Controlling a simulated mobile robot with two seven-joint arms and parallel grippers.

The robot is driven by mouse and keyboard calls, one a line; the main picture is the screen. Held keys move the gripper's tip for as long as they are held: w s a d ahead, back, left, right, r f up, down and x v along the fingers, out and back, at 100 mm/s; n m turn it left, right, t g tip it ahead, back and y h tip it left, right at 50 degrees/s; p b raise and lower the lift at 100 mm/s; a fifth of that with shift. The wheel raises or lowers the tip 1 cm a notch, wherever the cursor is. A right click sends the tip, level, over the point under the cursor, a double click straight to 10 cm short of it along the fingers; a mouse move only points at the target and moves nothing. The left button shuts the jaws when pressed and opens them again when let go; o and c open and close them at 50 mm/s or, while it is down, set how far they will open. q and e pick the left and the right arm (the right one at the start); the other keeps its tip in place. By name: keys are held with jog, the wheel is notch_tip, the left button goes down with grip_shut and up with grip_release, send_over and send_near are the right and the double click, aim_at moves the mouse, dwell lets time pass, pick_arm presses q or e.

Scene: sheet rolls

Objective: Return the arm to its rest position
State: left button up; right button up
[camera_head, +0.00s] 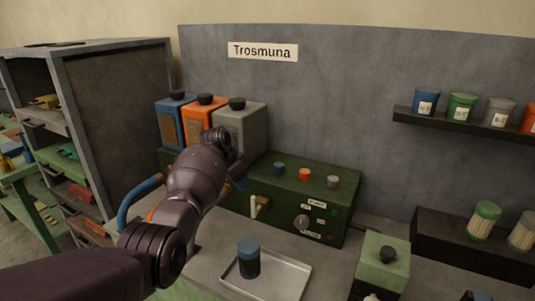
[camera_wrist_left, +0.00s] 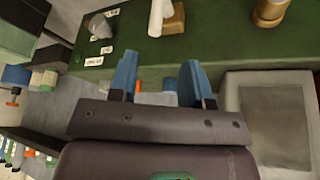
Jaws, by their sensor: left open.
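My left arm comes in from the left in the head view. Its gripper (camera_head: 243,184) is mostly hidden behind the wrist; a blue fingertip shows in front of the green machine (camera_head: 272,197). In the left wrist view the two blue fingers of the left gripper (camera_wrist_left: 158,80) stand apart with nothing between them. The green machine (camera_wrist_left: 215,30) shows beyond them, with a white lever (camera_wrist_left: 161,14) and a grey knob (camera_wrist_left: 100,25). My right gripper is not in view.
A metal tray (camera_head: 288,279) holds a dark jar with a blue lid (camera_head: 248,257). A green box (camera_head: 381,264) with a black knob is at right. A grey shelf cabinet (camera_head: 115,115) stands left, close to my arm.

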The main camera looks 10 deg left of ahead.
pick_arm(q)
jog(key=w+a+r+n+t+y, duration=0.2)
jog(key=w+r+n+t, duration=0.3)
jog(key=r+t, duration=0.5)
jog(key=s+a+f+n, duration=0.1)
jog(key=s+f, duration=0.9)
jog(key=s, duration=0.6)
jog(key=s+a+f+n+y, duration=0.1)
jog(key=s+a+f, duration=0.1)
jog(key=s+f, duration=0.9)
jog(key=s+a+f+n+g, duration=0.1)
jog(key=s+f, duration=0.9)
jog(key=s, duration=1.3)
jog(key=shift+s+a+f+n+y, duration=0.15)
jog(key=shift+a+f+n+y, duration=0.2)
jog(key=shift+a, duration=0.4)
